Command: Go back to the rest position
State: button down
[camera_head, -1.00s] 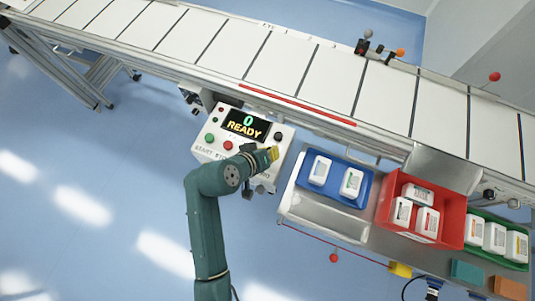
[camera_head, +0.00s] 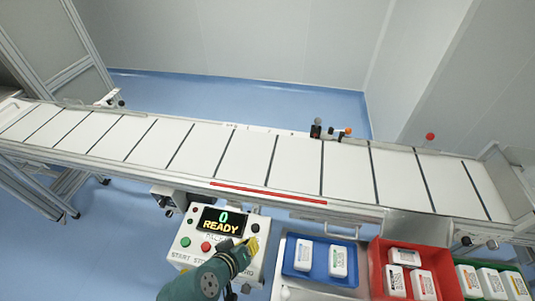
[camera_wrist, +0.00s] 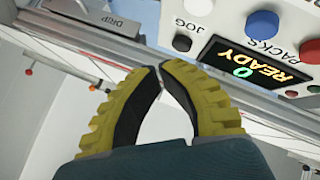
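My gripper (camera_head: 251,246) is at the right edge of the control panel (camera_head: 190,258), below its dark button. In the wrist view its two yellow fingers (camera_wrist: 160,70) have their tips together, with a narrow gap further back and nothing held. The panel's display (camera_head: 221,221) reads "0 READY", and it also shows in the wrist view (camera_wrist: 250,70). Green and red buttons sit under the display. My green arm enters from the bottom edge and hides part of the panel's lower right.
The conveyor (camera_head: 240,155) runs across behind the panel, with a red strip (camera_head: 268,193) on its near edge. To the right stand a blue tray (camera_head: 318,274), a red bin (camera_head: 377,270) and a green tray (camera_head: 521,271), all holding white bottles.

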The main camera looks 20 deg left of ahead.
jog(key=shift+d, duration=0.1)
jog(key=w+d+r+m+t+h, duration=0.1)
jog(key=w+d+r+m, duration=0.25)
jog(key=d+r, duration=0.35)
jog(key=w+d+r+m+t, duration=0.1)
jog(key=w+d+r+m, duration=0.1)
jog(key=w+d+r, duration=0.4)
jog(key=s+d+r+m+t, duration=0.1)
jog(key=s+d+r+t, duration=0.15)
jog(key=r, duration=0.45)
jog(key=s+d+r+m+t, duration=0.1)
jog(key=d+r, duration=0.3)
jog(key=r, duration=0.2)
jog(key=s+r+t+y, duration=0.1)
jog(key=s+r+t, duration=0.3)
jog(key=r, duration=0.5)
jog(key=s+r+t+y, duration=0.1)
jog(key=s+r+t, duration=0.3)
jog(key=r, duration=0.6)
notch_tip(320, 180, up, 30)
jog(key=s+p, duration=0.1)
jog(key=p, duration=2.8)
jog(key=shift+s+a+n+y, duration=0.2)
jog(key=shift+n+y, duration=0.2)
jog(key=shift+n, duration=0.05)
jog(key=shift+f, duration=0.1)
